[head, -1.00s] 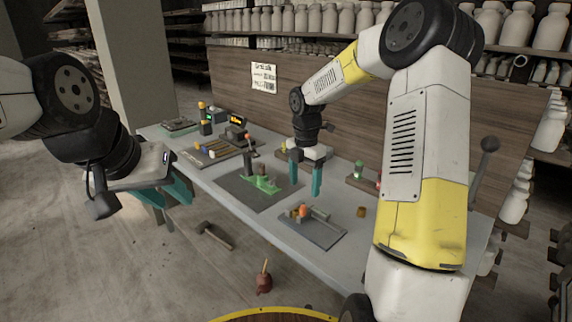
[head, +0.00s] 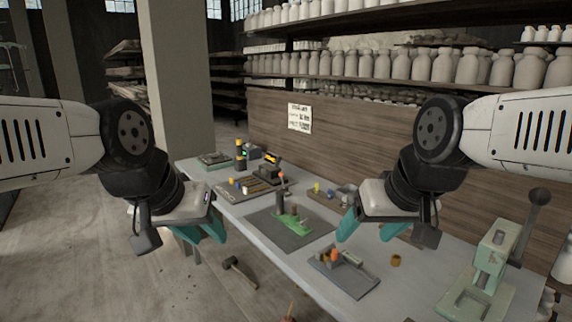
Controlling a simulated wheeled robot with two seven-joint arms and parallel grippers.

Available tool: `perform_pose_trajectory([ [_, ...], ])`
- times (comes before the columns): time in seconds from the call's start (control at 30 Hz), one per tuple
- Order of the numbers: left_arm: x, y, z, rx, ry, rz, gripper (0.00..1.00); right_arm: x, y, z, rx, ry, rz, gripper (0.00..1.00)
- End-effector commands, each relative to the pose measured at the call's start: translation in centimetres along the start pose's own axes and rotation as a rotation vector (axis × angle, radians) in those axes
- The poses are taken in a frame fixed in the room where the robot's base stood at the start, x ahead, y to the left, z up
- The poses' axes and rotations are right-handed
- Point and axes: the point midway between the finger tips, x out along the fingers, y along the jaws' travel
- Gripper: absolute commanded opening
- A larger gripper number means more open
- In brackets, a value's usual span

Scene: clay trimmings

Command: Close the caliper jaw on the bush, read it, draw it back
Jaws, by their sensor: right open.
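The caliper fixture is a grey plate (head: 343,281) on the near part of the bench, with a small orange knob (head: 334,256) and a grey rail (head: 352,259) on it. Small brown pieces stand beside the knob; I cannot tell which is the bush or whether a jaw touches it. My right gripper (head: 370,230) is open and empty, its teal fingers apart, in front of the bench in the picture, above and right of the fixture. My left gripper (head: 205,233) hangs at the bench's left edge, away from the fixture; its finger gap is unclear.
A green fixture (head: 292,222) with an orange-tipped lever stands on a dark mat left of the caliper. A brass ring (head: 396,260) lies to the right. A pale green lever press (head: 488,268) stands at the right end. A hammer (head: 240,270) lies on the floor.

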Motion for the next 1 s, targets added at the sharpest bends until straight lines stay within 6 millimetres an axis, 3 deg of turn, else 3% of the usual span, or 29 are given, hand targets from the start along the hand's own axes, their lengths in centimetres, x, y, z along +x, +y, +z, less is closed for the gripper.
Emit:
perform_pose_trajectory([
  [0.17,0.00,0.00,0.00,0.000,0.000,0.000,0.36,-0.28,-0.21,0.61,0.066,0.019,-0.016,0.69],
  [1.0,0.00,0.00,0.00,0.000,0.000,0.000,0.36,-0.28,-0.18,0.52,0.062,0.018,-0.014,0.69],
])
